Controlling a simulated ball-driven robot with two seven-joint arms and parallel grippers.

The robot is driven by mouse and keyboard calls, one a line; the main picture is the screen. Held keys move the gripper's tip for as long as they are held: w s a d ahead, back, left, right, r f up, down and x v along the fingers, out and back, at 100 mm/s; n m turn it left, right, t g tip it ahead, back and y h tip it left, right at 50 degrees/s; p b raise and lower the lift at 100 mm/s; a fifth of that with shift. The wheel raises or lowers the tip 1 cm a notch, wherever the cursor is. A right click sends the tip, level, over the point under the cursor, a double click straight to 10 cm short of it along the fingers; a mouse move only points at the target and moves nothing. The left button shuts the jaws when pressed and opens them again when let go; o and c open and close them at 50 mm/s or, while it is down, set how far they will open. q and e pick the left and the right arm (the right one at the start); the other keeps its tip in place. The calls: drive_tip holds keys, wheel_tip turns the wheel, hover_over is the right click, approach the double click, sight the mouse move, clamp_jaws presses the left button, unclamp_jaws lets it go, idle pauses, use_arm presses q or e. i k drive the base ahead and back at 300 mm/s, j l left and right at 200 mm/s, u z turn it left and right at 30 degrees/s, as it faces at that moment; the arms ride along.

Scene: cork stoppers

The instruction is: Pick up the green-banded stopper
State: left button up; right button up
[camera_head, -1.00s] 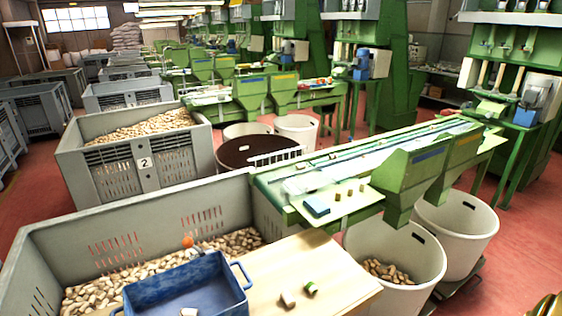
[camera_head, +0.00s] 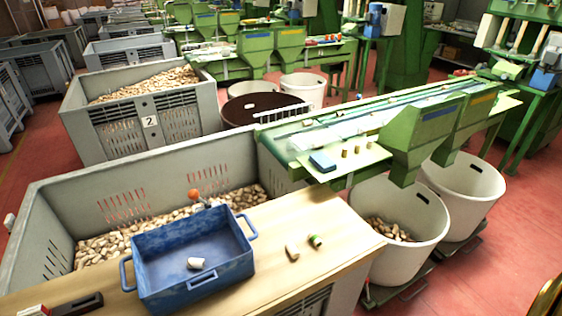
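The green-banded stopper (camera_head: 315,240) lies on the pale wooden table top (camera_head: 335,225), right of the blue crate. A plain cork stopper (camera_head: 292,252) is close to its left, with a small gap between them. The blue crate (camera_head: 150,287) stands on the table and holds one pale stopper (camera_head: 196,263). Neither of my grippers shows in the head view.
A dark object with a red and white end (camera_head: 78,306) lies at the table's lower left. A grey bin (camera_head: 60,205) of corks stands behind the table. A white tub (camera_head: 400,200) is to the right. The wood around the two stoppers is clear.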

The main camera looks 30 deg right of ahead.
sight(313, 237)
drive_tip(key=z, duration=1.2)
drive_tip(key=l+u, duration=0.1)
drive_tip(key=u, duration=0.35)
drive_tip(key=i+l+u, duration=0.1)
drive_tip(key=u, duration=0.35)
drive_tip(key=l+u, duration=0.1)
drive_tip(key=u, duration=0.3)
drive_tip(key=l+u, duration=0.35)
drive_tip(key=l, duration=0.25)
drive_tip(key=l+u, duration=0.35)
drive_tip(key=l, duration=0.25)
drive_tip(key=k+l+u, duration=0.3)
drive_tip(key=l, duration=0.2)
drive_tip(key=i+l, duration=0.05)
drive_tip(key=i, duration=0.05)
